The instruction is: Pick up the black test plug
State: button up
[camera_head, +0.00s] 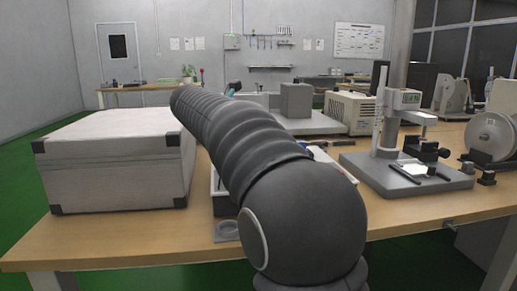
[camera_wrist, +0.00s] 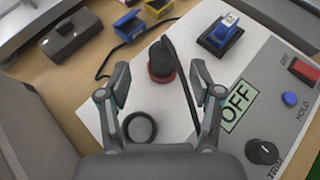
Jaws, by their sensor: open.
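In the wrist view a black plug (camera_wrist: 162,57) stands upright in a red ring (camera_wrist: 160,77) on a white panel (camera_wrist: 188,17). I take it for the test plug. A thin black cable (camera_wrist: 187,88) arcs past its right side. My gripper (camera_wrist: 161,82) is open and empty, with one finger on each side of the plug's line; I cannot tell the gap in height. A black ring (camera_wrist: 139,127) lies nearer, between the finger bases. In the head view my arm hides the gripper and plug.
A blue connector (camera_wrist: 220,35) stands right of the plug. The grey control panel (camera_wrist: 285,82) has a red switch (camera_wrist: 304,71) and a knob (camera_wrist: 262,152). A black device (camera_wrist: 72,36) lies at left. A large grey case (camera_head: 115,178) and a test stand (camera_head: 405,178) flank my arm.

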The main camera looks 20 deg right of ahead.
jog(key=shift+b+x, duration=0.4)
jog(key=shift+x, duration=2.5)
jog(key=shift+s+d, duration=0.15)
grip_shut()
jog(key=shift+r, duration=0.1)
